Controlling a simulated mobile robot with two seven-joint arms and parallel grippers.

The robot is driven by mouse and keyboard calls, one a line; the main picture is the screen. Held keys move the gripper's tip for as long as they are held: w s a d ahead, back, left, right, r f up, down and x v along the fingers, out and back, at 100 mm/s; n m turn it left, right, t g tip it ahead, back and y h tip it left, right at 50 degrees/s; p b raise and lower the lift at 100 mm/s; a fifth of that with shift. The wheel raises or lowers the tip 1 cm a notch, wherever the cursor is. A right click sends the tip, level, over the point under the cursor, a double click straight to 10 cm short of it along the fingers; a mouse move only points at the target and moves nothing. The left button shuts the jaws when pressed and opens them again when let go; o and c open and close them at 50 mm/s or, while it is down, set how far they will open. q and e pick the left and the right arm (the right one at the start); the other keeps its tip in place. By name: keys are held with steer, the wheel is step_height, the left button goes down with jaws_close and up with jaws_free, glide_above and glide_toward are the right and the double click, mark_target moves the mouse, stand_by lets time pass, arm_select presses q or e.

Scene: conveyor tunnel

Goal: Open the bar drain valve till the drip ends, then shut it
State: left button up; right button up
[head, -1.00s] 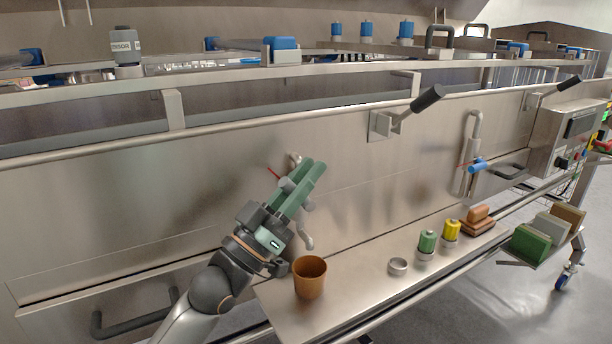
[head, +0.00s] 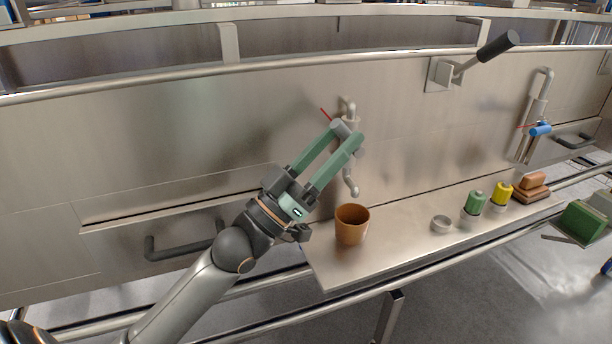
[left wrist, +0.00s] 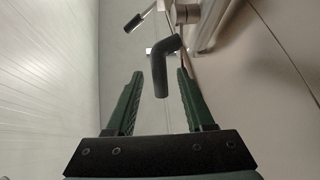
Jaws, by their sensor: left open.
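A steel drain pipe with a valve (head: 350,106) is on the steel panel, with a thin red pointer at its upper left and a downturned spout (head: 352,187) below. My left gripper (head: 346,133), with green fingers, is open at this valve. In the left wrist view a dark grey bent handle (left wrist: 159,78) lies between the open fingers (left wrist: 159,72), apparently with gaps on both sides. An orange-brown cup (head: 351,230) stands on the shelf under the spout. No drip can be made out. My right gripper is not in view.
The steel shelf (head: 400,232) also carries a metal ring (head: 441,223), a green cylinder (head: 475,202), a yellow cylinder (head: 501,190) and brown blocks (head: 530,187). A second pipe has a blue handle (head: 540,129). A black-gripped lever (head: 497,47) sticks out above. A drawer handle (head: 185,245) is lower left.

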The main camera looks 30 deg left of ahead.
arm_select(q)
steer(key=b+v, duration=0.1)
steer(key=v, duration=0.6)
steer(key=shift+s, duration=0.25)
steer(key=shift+a+f, duration=0.15)
